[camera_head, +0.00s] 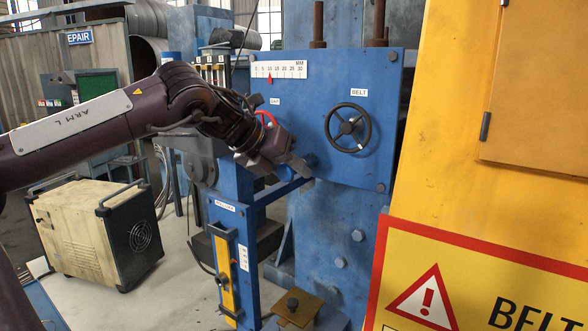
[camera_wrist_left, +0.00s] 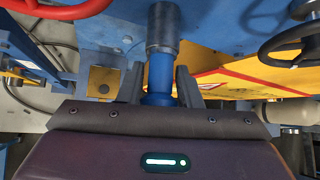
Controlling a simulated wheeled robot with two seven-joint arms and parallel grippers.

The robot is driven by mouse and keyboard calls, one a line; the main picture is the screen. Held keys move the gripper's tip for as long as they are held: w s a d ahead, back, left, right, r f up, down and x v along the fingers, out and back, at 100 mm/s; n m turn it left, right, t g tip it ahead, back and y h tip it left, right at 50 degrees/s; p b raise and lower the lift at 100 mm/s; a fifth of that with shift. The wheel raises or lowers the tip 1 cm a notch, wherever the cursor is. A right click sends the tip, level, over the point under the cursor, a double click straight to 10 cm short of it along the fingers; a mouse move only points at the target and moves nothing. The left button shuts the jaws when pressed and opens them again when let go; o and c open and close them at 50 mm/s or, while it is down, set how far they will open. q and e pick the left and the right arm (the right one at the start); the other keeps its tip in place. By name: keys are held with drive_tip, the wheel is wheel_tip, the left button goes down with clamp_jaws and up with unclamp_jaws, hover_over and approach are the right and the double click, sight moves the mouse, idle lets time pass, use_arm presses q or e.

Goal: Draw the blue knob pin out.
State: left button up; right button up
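The blue knob pin (camera_wrist_left: 159,75) is in the middle of the left wrist view, sticking out of a grey metal collar (camera_wrist_left: 162,30). In the head view a small blue part beside my gripper (camera_head: 310,160) looks like the knob, mostly hidden. My left gripper (camera_head: 300,172) is at the lower left of the blue panel. In the left wrist view its two fingers (camera_wrist_left: 160,86) stand on either side of the knob, with little or no gap. I cannot tell whether they press on it. My right gripper is not in view.
The blue panel (camera_head: 300,120) carries a red handwheel (camera_head: 266,118), a black BELT handwheel (camera_head: 348,128) and a millimetre scale (camera_head: 279,70). A blue post (camera_head: 235,195) stands below my gripper. A yellow cabinet (camera_head: 480,190) fills the right side. A cream machine (camera_head: 85,230) stands at lower left.

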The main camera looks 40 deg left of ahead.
sight(283, 176)
use_arm(q)
drive_tip(key=shift+c, duration=1.3)
drive_tip(key=shift+s+b, duration=0.25)
drive_tip(key=shift+b, duration=0.25)
drive_tip(key=shift+s+d+b, duration=0.1)
drive_tip(key=shift+s+b, duration=0.3)
drive_tip(key=shift+s, duration=0.4)
drive_tip(key=shift+s+d+b, duration=0.1)
drive_tip(key=shift+s+b, duration=0.4)
drive_tip(key=shift+b, duration=0.05)
drive_tip(key=shift+s+d+b, duration=0.2)
drive_tip(key=shift+s+b, duration=1.1)
drive_tip(key=shift+s, duration=0.55)
